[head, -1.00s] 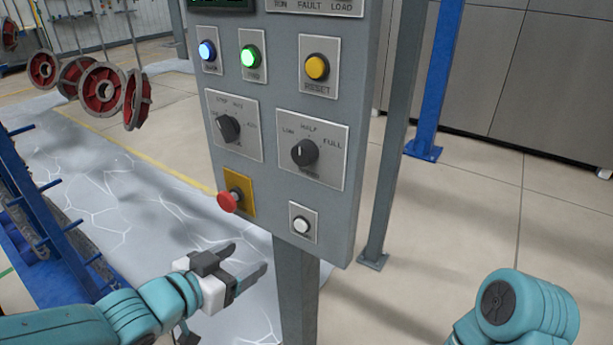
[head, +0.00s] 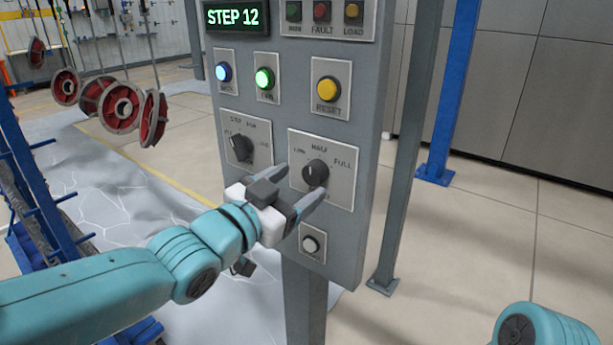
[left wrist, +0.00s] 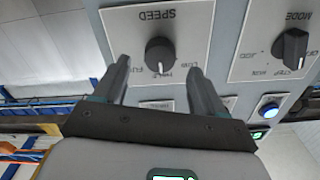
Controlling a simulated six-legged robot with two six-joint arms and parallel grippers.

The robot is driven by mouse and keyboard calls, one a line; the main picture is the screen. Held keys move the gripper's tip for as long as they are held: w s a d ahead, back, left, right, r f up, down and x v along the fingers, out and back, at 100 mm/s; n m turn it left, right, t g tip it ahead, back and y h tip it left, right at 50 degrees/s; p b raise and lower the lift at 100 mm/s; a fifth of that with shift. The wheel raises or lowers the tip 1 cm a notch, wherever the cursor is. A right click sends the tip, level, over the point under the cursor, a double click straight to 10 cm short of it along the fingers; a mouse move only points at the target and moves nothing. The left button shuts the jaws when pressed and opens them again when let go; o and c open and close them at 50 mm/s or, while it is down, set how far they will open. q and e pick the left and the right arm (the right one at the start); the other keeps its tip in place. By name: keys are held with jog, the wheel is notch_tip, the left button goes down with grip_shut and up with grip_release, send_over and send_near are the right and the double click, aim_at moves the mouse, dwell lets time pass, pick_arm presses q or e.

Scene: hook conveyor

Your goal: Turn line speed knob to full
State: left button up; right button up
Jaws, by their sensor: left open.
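The line speed knob (head: 315,172) is a black dial on a light plate marked LOW, HALF and FULL. In the head view its white mark points up, roughly toward HALF. In the left wrist view the knob (left wrist: 160,55) sits upside down, in line with the gap between my fingers. My left gripper (head: 303,184) is open, with its fingertips close to the plate, one on each side of the knob. In the left wrist view the gripper (left wrist: 158,64) holds nothing; whether a finger touches the knob cannot be told. My right gripper is out of frame.
A similar mode knob (head: 240,148) is left of the speed plate. Above are a yellow reset button (head: 327,91) and a lit green button (head: 265,78). A white button (head: 311,243) sits below. The display (head: 233,17) reads STEP 12. A grey post (head: 402,150) stands right.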

aim_at(310, 176)
pick_arm(q)
jog(key=x, duration=0.3)
jog(key=shift+w+d, duration=0.1)
jog(key=shift+w, duration=0.1)
jog(key=shift+s, duration=0.1)
jog(key=c, duration=1.1)
jog(key=shift+o, duration=0.2)
jog(key=shift+f, duration=0.1)
